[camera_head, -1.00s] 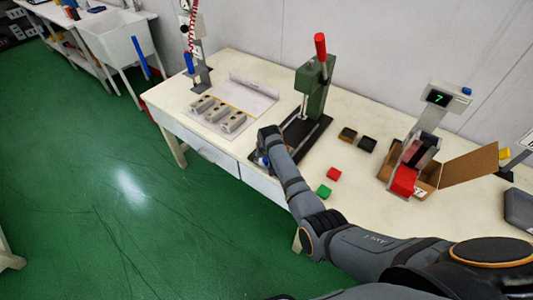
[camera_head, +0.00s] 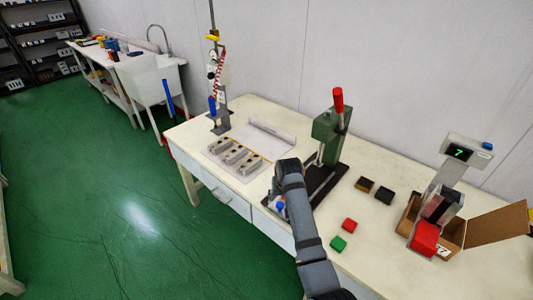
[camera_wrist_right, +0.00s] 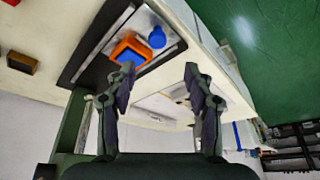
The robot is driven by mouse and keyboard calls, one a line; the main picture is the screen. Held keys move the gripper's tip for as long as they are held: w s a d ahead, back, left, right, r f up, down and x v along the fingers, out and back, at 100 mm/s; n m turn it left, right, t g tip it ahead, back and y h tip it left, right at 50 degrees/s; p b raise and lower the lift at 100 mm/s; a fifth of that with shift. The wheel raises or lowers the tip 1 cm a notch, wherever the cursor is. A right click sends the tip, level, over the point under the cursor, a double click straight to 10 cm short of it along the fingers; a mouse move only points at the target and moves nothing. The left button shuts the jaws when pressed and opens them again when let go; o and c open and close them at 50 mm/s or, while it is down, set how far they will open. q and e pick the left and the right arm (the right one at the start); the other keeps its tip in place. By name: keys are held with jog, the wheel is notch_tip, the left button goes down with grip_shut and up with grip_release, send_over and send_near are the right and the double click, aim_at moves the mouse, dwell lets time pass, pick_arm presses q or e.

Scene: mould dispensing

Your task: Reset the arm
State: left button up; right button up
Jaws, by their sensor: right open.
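My right arm reaches over the table's front edge to the green press (camera_head: 330,135) with a red handle. My right gripper (camera_wrist_right: 158,82) is open, with nothing between its fingers in the right wrist view; in the head view my own wrist mostly hides it. An orange mould (camera_wrist_right: 131,50) with blue inside sits on the press's dark base (camera_wrist_right: 100,52), beyond the fingers and apart from them. A blue knob (camera_wrist_right: 157,37) is beside the mould. In the head view, only a bit of blue (camera_head: 280,206) shows beside my wrist. My left gripper is not in view.
The cream table (camera_head: 385,240) holds metal moulds (camera_head: 235,155) on a white sheet at left. A display stand (camera_head: 457,155) and open carton (camera_head: 495,225) are at right.

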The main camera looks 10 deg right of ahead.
jog(key=s+d+f, duration=0.2)
jog(key=s+d, duration=0.2)
jog(key=s, duration=0.3)
jog(key=s+d+f, duration=0.3)
jog(key=s, duration=0.4)
jog(key=s+d+r+n, duration=0.1)
jog(key=s+r, duration=0.1)
jog(key=s, duration=0.6)
jog(key=s+r+n, duration=0.1)
jog(key=s+r, duration=0.1)
jog(key=s, duration=0.5)
notch_tip(320, 180, down, 24)
jog(key=s+d+g, duration=0.1)
jog(key=d+g, duration=0.1)
jog(key=d, duration=0.1)
jog(key=s+d+f+g, duration=0.1)
jog(key=s+f, duration=1.8)
jog(key=shift+s+f, duration=0.4)
